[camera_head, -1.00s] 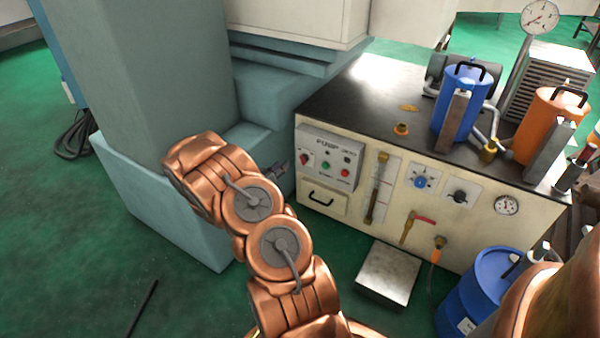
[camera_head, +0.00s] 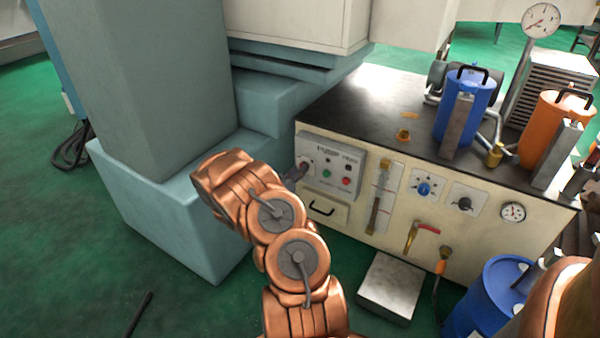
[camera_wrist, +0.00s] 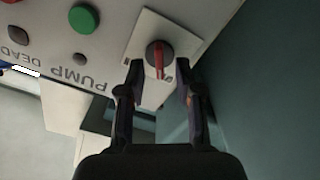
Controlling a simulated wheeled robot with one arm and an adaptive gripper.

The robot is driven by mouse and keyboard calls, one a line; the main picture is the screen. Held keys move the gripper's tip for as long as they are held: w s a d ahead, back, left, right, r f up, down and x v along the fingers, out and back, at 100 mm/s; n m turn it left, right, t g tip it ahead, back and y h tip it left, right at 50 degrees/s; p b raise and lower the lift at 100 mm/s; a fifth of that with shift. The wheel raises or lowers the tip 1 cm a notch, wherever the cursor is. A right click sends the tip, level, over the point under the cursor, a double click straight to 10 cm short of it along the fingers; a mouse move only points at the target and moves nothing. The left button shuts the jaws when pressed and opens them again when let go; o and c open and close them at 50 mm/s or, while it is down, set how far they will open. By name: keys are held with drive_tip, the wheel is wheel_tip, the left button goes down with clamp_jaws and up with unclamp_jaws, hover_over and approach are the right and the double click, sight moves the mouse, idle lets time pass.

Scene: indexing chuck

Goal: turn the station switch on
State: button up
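The station switch (camera_wrist: 158,54) is a dark round knob with a red bar on a pale square plate. It sits on the pump control panel (camera_head: 347,160), at the panel's left end in the head view. In the wrist view the red bar points nearly straight up and down. My gripper (camera_wrist: 160,68) is open, with one finger on each side of the knob and a gap visible at each side. I cannot tell how deep the fingertips reach. In the head view my gripper (camera_head: 296,174) is at the panel's left end and partly covers the switch.
A green button (camera_wrist: 84,18) is near the switch on the panel. Below the panel is a drawer with a black handle (camera_head: 321,208). A teal machine base (camera_head: 165,215) stands close to the left. A blue valve knob (camera_head: 424,189) is farther right.

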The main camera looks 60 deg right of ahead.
drive_tip(key=shift+d, duration=0.75)
drive_tip(key=shift+c, duration=0.2)
